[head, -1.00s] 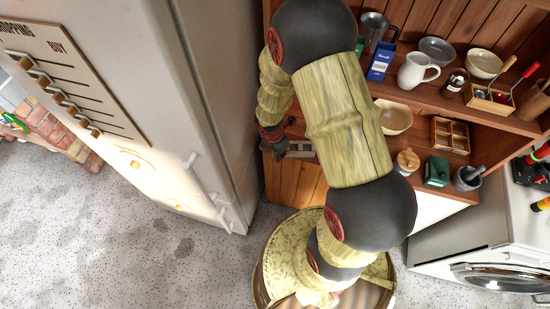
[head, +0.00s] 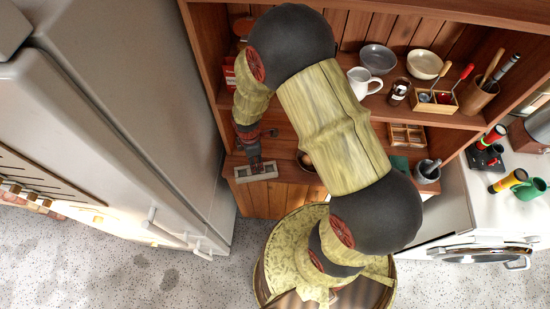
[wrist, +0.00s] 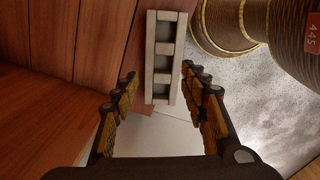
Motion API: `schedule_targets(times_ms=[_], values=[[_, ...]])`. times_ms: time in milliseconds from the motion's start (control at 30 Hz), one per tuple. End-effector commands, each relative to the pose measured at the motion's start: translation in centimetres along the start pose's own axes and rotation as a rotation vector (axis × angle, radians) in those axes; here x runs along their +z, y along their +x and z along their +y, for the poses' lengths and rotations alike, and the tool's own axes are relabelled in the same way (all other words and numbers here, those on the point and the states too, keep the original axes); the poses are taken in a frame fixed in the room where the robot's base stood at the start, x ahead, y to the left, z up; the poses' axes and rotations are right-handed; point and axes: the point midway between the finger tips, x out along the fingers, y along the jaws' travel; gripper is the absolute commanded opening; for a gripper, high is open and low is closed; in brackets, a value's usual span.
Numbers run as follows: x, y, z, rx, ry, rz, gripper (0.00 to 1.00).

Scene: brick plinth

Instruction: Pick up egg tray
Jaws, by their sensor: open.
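A pale grey egg tray (head: 268,175) with square compartments sits at the left front edge of the wooden cabinet's counter in the head view. My gripper (head: 254,163) is right over it, and hides part of it there. In the wrist view the egg tray (wrist: 151,58) runs lengthwise ahead of the open fingers. My gripper (wrist: 160,84) has its fingertips on either side of the tray's near half. I cannot tell whether the fingers touch it.
A bowl (head: 304,160) and a wooden compartment box (head: 406,134) are further right on the counter. A white pitcher (head: 362,82) stands on the shelf above. The fridge (head: 120,100) is close on the left.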

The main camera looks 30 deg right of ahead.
Motion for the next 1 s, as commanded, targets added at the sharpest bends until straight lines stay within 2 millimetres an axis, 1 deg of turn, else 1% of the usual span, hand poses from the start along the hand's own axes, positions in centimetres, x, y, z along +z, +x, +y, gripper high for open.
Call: schedule_targets(times_ms=[33,167,400,567,700,800,900,1000], values=[[-0.3,0.1,0.0,-0.006,0.039,0.010,0.49],[-0.7,0.4,-0.2,-0.019,0.096,0.021,0.56],[-0.7,2.7,-0.4,-0.020,0.101,0.020,0.70],[-0.8,3.8,-0.5,-0.019,0.100,0.020,0.70],[-1.1,5.9,-1.0,-0.020,0.099,0.019,0.70],[-1.1,7.2,-0.9,-0.020,0.099,0.019,0.70],[-1.1,7.8,-0.9,-0.018,0.099,0.020,0.70],[-1.1,7.8,-0.9,-0.017,0.099,0.020,0.70]])
